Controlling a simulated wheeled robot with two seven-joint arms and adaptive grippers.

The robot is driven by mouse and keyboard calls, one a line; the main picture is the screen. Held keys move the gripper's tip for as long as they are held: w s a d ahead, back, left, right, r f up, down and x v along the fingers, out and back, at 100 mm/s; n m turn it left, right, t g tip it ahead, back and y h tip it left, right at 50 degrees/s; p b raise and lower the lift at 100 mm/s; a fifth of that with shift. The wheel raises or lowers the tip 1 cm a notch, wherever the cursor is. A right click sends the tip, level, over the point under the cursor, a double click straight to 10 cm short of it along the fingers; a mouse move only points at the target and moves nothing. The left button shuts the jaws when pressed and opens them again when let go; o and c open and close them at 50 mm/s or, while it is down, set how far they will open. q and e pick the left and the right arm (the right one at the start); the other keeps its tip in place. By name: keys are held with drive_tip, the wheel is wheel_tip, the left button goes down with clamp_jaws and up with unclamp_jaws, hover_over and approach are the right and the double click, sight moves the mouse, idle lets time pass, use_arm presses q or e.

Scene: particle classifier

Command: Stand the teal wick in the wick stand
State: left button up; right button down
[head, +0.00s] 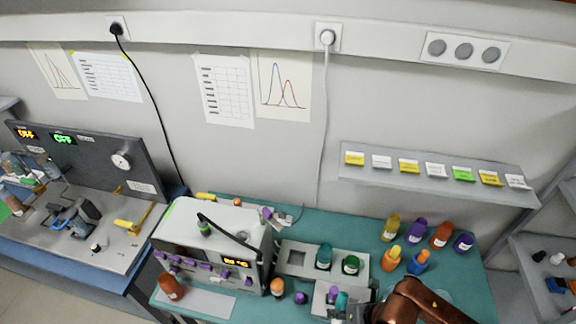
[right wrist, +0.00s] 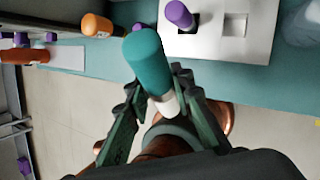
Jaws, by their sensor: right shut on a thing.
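The teal wick (right wrist: 146,62) is a rounded teal cylinder with a white lower part, and it also shows in the head view (head: 341,299). My right gripper (right wrist: 155,95) is shut on it, with the dark fingers on both sides of the wick. The wick stand is a pale plate (right wrist: 258,42) just beyond the wick in the right wrist view, and in the head view (head: 318,301) it sits at the table's front. A purple wick (right wrist: 179,14) stands in one slot; a square slot (right wrist: 235,24) to its right is empty. My left gripper is out of view.
A grey holder (head: 282,262) behind the stand bears a teal jar (head: 323,257) and a green jar (head: 351,265). An instrument (head: 215,250) stands left. An orange bottle (head: 277,287) and purple cap (head: 301,298) are close by. Several coloured bottles (head: 441,235) stand right.

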drive_tip(key=n, duration=0.1)
drive_tip(key=a+f+n+g+y, duration=0.1)
drive_tip(key=n, duration=0.1)
drive_tip(key=f+n+g, duration=0.1)
drive_tip(key=n, duration=0.1)
drive_tip(key=shift+w+a+b, duration=0.1)
drive_tip(key=shift+a+b, duration=0.1)
drive_tip(key=shift+b, duration=0.2)
drive_tip(key=w+d+r+n+g+h+b, duration=0.2)
drive_tip(key=w+d+n+g+h+b, duration=0.1)
drive_tip(key=n, duration=1.2)
drive_tip(key=w+d+r+n+g+h+b, duration=0.2)
drive_tip(key=w+n+h, duration=0.3)
drive_tip(key=n, duration=1.1)
drive_tip(key=shift+w+d+r+g+h+b, duration=0.4)
drive_tip(key=shift+d+r+g+h, duration=0.2)
drive_tip(key=shift+d+r, duration=0.2)
drive_tip(key=shift+s, duration=0.1)
